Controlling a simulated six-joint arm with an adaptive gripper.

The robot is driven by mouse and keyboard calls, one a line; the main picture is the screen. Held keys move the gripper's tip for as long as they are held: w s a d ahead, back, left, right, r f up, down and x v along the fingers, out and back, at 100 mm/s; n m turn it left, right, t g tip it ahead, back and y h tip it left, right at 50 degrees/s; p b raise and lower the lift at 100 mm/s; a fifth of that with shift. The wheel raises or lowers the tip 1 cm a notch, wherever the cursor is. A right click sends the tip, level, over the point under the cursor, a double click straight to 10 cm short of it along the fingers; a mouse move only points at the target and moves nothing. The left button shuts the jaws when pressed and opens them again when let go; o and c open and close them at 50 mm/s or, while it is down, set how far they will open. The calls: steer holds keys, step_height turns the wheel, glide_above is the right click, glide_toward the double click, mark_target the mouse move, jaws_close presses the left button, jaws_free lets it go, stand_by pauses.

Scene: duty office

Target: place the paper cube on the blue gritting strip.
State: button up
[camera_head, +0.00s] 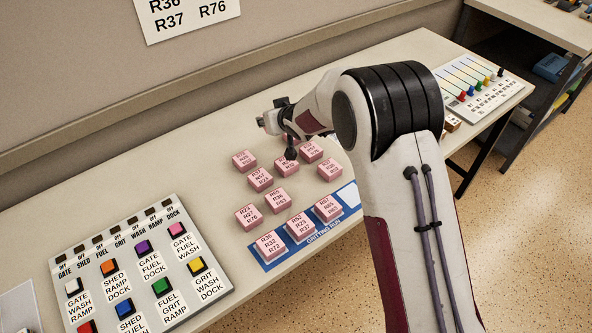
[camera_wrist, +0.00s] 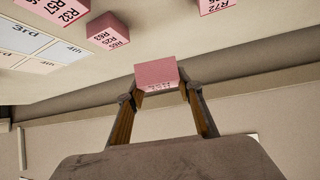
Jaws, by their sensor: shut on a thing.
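My gripper (camera_wrist: 157,88) is shut on a pink paper cube (camera_wrist: 157,72), seen between the two fingertips in the wrist view. The print on its near face is too small to read. In the head view my gripper (camera_head: 284,132) is over the far part of the table; I cannot tell the held cube clearly there. The blue gritting strip (camera_head: 303,249) lies at the table's front edge, to the right of the button panel. Three pink cubes (camera_head: 300,227) stand in a row on it. A white space (camera_head: 349,195) at its right end shows bare, partly hidden by my arm.
Several loose pink cubes (camera_head: 248,216) lie between the strip and my gripper. A button panel (camera_head: 150,272) fills the table's left front. A board with coloured sliders (camera_head: 477,88) is at the far right. A wall sign (camera_head: 188,14) hangs behind. Bare table lies left of the cubes.

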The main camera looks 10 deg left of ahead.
steer(key=w+d+r+m+h, duration=0.1)
steer(key=d, duration=1.1)
steer(key=w+d+r+m, duration=0.1)
steer(key=d+r, duration=0.1)
steer(key=d, duration=1)
steer(key=s+d+f+n+y, duration=0.1)
steer(key=s+d, duration=0.1)
steer(key=s, duration=0.3)
steer(key=s+d+f+n, duration=0.1)
steer(key=s+d+n, duration=0.15)
steer(key=s, duration=0.35)
steer(key=s+a+n+g+y, duration=0.1)
steer(key=s+a, duration=0.3)
steer(key=shift+s+f+g+y, duration=0.25)
steer(key=shift+f+g+y, duration=0.15)
steer(key=shift+f, duration=2.9)
